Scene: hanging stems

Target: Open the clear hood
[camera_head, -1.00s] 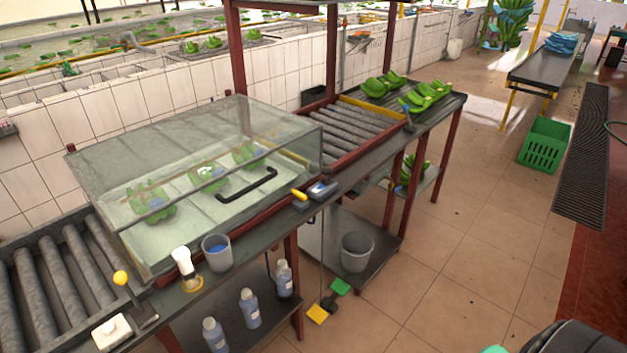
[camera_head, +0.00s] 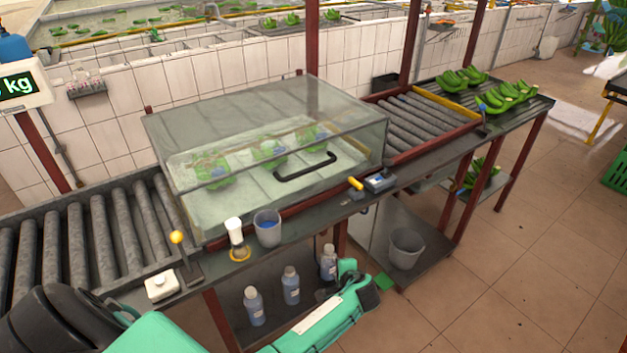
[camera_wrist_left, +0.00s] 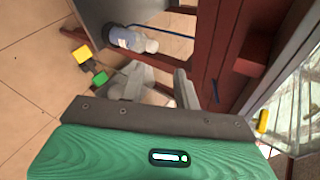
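The clear hood (camera_head: 225,118) is down over a shallow basin on the bench, in the middle of the head view. Its black bar handle (camera_head: 305,168) is on the front side, with nothing touching it. Green banana clusters (camera_head: 270,150) show through the hood. My green left arm comes in low in front of the bench, below the handle and apart from it. In the left wrist view my left gripper (camera_wrist_left: 158,82) has its two grey fingers apart with nothing held between them. My right gripper is not in view.
A roller conveyor (camera_head: 90,235) lies left of the hood and another (camera_head: 420,120) to its right. A grey cup (camera_head: 268,230), a white-capped item (camera_head: 236,235) and a yellow-handled tool (camera_head: 356,184) sit along the front edge. Blue bottles (camera_head: 290,285) stand on the lower shelf.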

